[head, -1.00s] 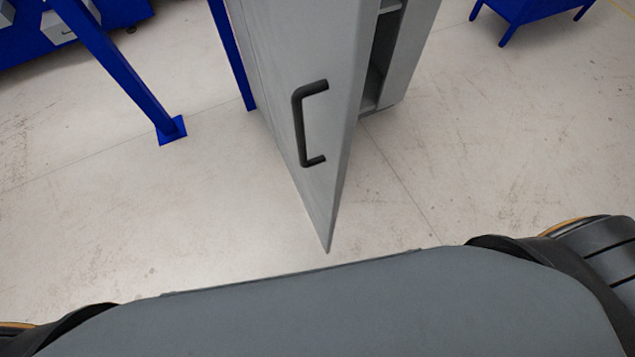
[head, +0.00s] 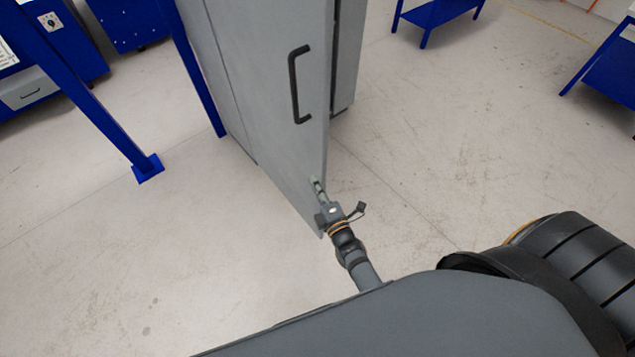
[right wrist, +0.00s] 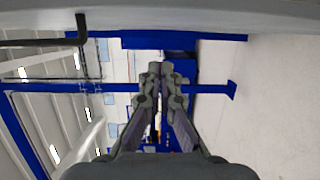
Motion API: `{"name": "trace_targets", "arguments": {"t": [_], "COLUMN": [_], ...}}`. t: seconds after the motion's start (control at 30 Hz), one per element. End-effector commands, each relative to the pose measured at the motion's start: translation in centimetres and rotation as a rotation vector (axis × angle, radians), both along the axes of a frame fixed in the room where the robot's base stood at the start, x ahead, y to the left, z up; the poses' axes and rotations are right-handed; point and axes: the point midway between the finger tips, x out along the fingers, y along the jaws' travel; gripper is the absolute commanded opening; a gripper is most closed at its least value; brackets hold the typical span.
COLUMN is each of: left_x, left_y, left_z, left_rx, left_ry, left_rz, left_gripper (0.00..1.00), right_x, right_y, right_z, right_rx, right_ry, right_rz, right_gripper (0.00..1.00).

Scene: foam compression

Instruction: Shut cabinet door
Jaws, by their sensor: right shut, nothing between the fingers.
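The grey cabinet door (head: 262,85) stands open at the upper middle of the head view, its near vertical edge towards me. Its black bar handle (head: 296,85) is on the face turned to me. The cabinet body (head: 346,55) shows behind it on the right; its inside is mostly hidden. My right gripper (head: 317,184) is shut and empty at the door's near edge, below the handle; I cannot tell if it touches. In the right wrist view the shut fingers (right wrist: 161,70) lie below the door surface (right wrist: 200,14) across the top, with the handle (right wrist: 80,30) at upper left. My left gripper is out of view.
A blue post (head: 90,90) with a foot plate stands left of the door. Blue benches (head: 440,14) stand at the back right. The pale floor (head: 450,140) right of the door is clear.

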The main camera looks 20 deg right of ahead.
Motion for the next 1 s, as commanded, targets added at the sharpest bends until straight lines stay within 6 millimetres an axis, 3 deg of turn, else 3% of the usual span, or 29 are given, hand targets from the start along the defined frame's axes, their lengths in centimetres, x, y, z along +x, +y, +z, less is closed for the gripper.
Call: {"name": "trace_targets", "arguments": {"t": [0.33, 0.6, 1.0], "left_x": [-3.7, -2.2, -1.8], "left_y": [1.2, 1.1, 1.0], "left_z": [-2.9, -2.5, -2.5], "left_rx": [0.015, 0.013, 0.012], "left_ry": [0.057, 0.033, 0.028], "left_rz": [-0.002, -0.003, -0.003], "left_gripper": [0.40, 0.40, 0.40], "right_x": [7.6, 8.5, 8.6], "right_y": [0.6, -2.8, -3.3], "right_z": [-0.4, -0.2, -0.2], "right_rx": [0.001, 0.000, 0.002], "right_ry": [-0.001, 0.004, 0.003], "right_rz": [0.000, 0.000, 0.000], "right_gripper": [0.00, 0.00, 0.00]}}
